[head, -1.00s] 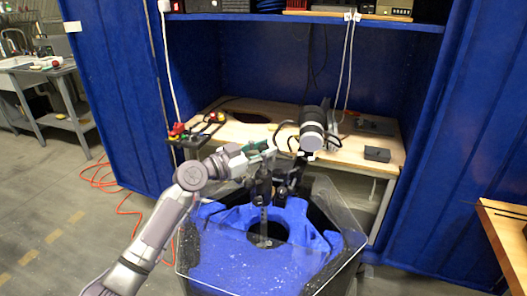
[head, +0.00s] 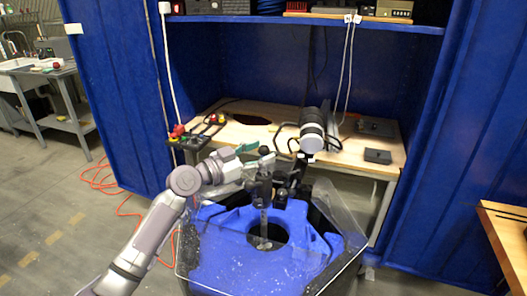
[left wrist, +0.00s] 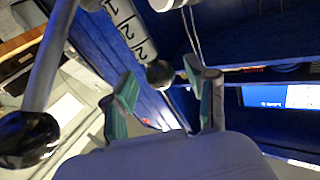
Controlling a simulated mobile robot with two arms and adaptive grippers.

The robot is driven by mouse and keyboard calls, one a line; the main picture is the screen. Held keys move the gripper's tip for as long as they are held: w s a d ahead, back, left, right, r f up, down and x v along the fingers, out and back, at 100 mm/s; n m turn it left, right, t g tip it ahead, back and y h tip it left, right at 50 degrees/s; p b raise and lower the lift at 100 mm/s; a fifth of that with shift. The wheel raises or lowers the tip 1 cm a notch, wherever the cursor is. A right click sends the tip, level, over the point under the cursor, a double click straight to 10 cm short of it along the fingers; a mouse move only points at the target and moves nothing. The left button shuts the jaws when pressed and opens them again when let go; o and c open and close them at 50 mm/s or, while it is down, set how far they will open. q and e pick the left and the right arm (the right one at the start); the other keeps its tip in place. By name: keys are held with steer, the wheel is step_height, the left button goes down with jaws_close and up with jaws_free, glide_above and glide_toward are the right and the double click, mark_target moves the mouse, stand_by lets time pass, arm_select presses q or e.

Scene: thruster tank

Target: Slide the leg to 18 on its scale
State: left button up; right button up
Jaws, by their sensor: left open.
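My left gripper (head: 257,156) is open beside the top of a dark clamp-like fitting (head: 262,188) on the tank's near-middle. In the left wrist view, its two green-padded fingers (left wrist: 160,92) stand apart, with a black ball knob (left wrist: 160,74) showing between their tips. I cannot tell whether they touch it. A pale numbered strip (left wrist: 130,25) lies beyond, with large digits 1 and 2 partly visible; no pointer reading is legible. A thin upright leg (head: 264,222) goes down from the fitting into the tank. My right gripper is not in view.
The clear-walled tank (head: 345,262) holds a blue ring-shaped body. A silver and black thruster (head: 311,128) stands behind at the right. A wooden bench (head: 350,150) carries dark boxes and a control box with a red button (head: 179,130). A grey rod with a black ball (left wrist: 28,138) is close at left.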

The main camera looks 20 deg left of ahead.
arm_select(q)
steer(key=v, duration=1)
steer(key=shift+s, duration=0.2)
steer(key=shift+a, duration=0.15)
